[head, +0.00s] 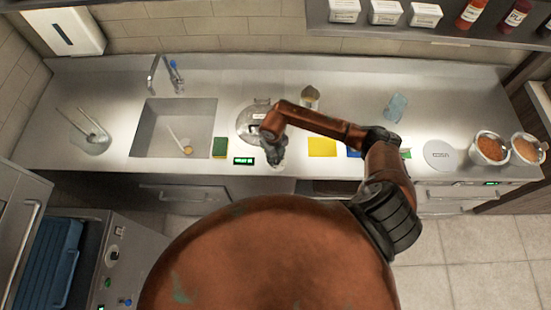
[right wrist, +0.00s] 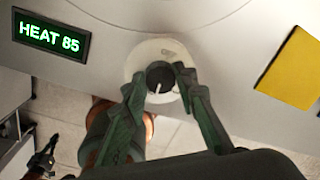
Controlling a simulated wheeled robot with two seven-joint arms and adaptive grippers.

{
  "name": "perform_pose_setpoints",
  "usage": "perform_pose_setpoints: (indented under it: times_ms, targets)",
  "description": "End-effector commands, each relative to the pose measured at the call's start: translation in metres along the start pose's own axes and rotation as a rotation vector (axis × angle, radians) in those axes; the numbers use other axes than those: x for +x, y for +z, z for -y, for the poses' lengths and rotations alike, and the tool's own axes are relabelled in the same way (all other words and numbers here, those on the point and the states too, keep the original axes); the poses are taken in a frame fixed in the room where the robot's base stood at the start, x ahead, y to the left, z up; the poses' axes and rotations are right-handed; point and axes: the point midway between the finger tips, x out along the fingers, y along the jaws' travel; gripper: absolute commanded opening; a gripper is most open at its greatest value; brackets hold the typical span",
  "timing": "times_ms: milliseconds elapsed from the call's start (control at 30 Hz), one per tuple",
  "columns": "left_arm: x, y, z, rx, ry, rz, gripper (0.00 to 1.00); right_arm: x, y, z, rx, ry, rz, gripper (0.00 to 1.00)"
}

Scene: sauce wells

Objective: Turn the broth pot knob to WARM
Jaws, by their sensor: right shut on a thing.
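The broth pot (head: 246,122) is a round lidded metal well in the counter, partly covered by my right arm in the head view. Its knob (right wrist: 160,76) is black on a pale round base, with a white mark pointing toward the bottom of the right wrist view. A green-lit display (right wrist: 52,35) beside it reads HEAT 85; it also shows in the head view (head: 243,161). My right gripper (right wrist: 161,80) is shut on the knob, one finger on each side. A dark gripper, apparently my left (right wrist: 42,160), hangs low at the lower left; its jaw state is unclear.
A green and yellow sponge (head: 219,147) and the sink (head: 152,150) lie left of the pot. A yellow square (head: 322,147) lies to the right. Two tubs of brown contents (head: 490,148) stand at the far right. A shelf (head: 420,31) overhangs the back right.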

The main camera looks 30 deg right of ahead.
Motion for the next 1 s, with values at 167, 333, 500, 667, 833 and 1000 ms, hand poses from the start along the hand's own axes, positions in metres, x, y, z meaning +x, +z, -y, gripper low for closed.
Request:
perform_pose_setpoints:
  times_ms: [167,333,500,667,833,1000]
  targets:
    - [0.017,0.002,-0.001,0.0,0.0,0.0,0.0,0.003,0.001,0.002,-0.107,-0.003,0.008,0.02]
    - [0.036,0.004,-0.001,0.0,0.0,0.002,0.0,0.004,0.002,0.001,-0.253,-0.004,0.017,0.02]
    - [0.057,0.007,-0.002,0.0,0.0,0.003,0.0,0.004,0.001,0.002,-0.415,-0.005,0.024,0.02]
    - [0.076,0.011,-0.003,0.0,0.0,0.005,0.0,0.004,0.001,0.002,-0.565,-0.004,0.033,0.02]
    - [0.094,0.014,-0.003,0.0,0.001,0.008,0.0,0.004,0.0,0.002,-0.709,-0.005,0.04,0.02]
    - [0.109,0.017,-0.004,0.0,0.001,0.01,0.0,0.003,0.0,0.002,-0.829,-0.004,0.046,0.02]
